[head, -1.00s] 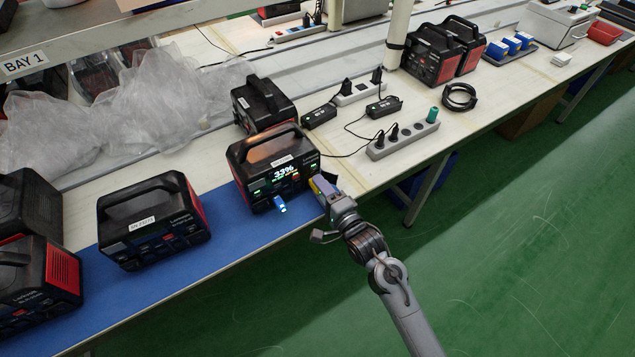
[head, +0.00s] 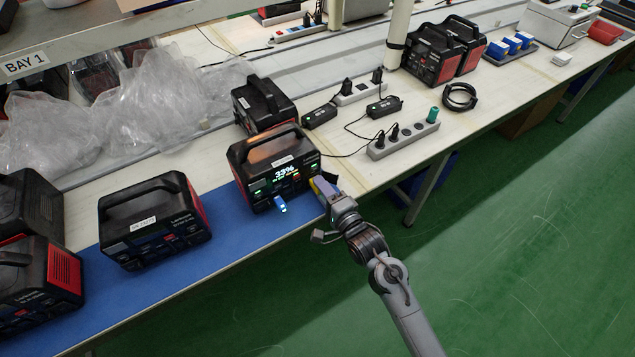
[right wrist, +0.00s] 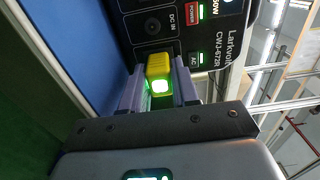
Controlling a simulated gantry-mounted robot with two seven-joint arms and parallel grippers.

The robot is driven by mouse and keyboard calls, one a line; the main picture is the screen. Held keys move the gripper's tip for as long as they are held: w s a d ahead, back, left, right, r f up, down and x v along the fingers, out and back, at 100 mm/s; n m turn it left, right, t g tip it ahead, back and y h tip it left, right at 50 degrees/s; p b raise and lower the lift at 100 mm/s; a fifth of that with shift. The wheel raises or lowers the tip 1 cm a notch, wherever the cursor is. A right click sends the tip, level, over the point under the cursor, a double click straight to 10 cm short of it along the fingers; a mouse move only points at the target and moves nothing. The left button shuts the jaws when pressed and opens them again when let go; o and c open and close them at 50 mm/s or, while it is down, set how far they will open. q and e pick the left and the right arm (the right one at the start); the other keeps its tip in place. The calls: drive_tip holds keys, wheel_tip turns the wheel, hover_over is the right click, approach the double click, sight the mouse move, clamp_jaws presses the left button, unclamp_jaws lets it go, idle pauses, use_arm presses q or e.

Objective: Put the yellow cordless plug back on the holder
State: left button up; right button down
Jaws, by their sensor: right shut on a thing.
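The yellow cordless plug (right wrist: 160,67) sits between the two fingers of my right gripper (right wrist: 158,88) in the right wrist view, with a lit green-white end facing the camera. The gripper is shut on it, at the front panel of the power station (right wrist: 190,30). In the head view my right gripper (head: 324,190) is at the right end of the lit power station (head: 278,160), and a bit of yellow shows at its tips. I cannot tell whether the plug is in a socket or just in front of the panel. My left gripper is out of view.
A blue glowing plug (head: 281,205) sticks out of the same station's front. Another station (head: 152,220) stands to the left on the blue mat (head: 215,257). Behind are a grey power strip (head: 403,141) and cables. The green floor lies open at right.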

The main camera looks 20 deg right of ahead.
drive_tip(key=shift+s, duration=0.1)
drive_tip(key=shift+s+d, duration=0.1)
drive_tip(key=shift+s, duration=0.1)
drive_tip(key=shift+s+r+p, duration=0.1)
drive_tip(key=shift+s+p, duration=0.05)
drive_tip(key=shift+p, duration=0.25)
drive_tip(key=shift+p+v, duration=1.2)
drive_tip(key=shift+v, duration=0.2)
drive_tip(key=shift+s+d, duration=0.1)
drive_tip(key=shift+s, duration=0.2)
